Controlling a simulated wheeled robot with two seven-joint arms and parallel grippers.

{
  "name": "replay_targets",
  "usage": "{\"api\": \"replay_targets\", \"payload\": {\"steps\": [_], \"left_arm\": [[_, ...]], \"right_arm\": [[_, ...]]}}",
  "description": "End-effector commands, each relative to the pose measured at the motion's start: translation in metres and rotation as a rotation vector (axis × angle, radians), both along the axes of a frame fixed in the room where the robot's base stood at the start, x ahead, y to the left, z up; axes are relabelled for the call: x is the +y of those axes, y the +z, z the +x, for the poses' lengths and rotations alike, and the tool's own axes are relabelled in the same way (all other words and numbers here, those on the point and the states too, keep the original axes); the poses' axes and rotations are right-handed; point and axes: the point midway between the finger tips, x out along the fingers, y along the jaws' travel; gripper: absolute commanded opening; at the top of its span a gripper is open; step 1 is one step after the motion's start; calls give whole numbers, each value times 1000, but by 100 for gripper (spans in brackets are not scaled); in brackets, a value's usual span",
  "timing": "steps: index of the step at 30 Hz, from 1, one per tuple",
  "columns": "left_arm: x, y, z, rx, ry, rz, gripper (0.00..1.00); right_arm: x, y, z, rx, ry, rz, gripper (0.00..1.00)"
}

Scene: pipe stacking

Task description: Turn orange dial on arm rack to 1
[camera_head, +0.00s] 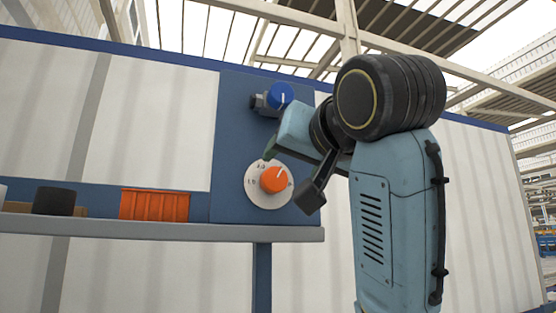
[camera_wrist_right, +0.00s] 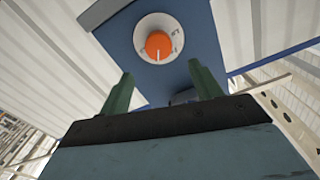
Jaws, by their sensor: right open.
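The orange dial (camera_head: 273,179) sits on a round white plate (camera_head: 256,192) with printed marks, on a blue panel. Its white pointer line points up and slightly right in the head view. In the right wrist view the orange dial (camera_wrist_right: 159,46) shows beyond the two green fingertips of the right gripper (camera_wrist_right: 160,82). The fingers are spread apart and empty, with the dial ahead of the gap. My left gripper is not in view.
My right arm fills the space right of the panel.

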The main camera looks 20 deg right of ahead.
Motion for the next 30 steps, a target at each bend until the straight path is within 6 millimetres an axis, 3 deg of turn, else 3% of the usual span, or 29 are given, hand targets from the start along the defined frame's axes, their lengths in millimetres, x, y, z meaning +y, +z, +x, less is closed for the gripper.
{"api": "replay_targets", "payload": {"steps": [6,12,25,30], "left_arm": [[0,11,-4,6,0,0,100],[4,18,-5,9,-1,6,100],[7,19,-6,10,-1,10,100],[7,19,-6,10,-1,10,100]], "right_arm": [[1,-1,49,7,-2,-1,64],[2,-1,78,3,-1,0,64],[3,-2,90,0,-1,0,64],[3,-2,90,1,-1,0,44]]}}
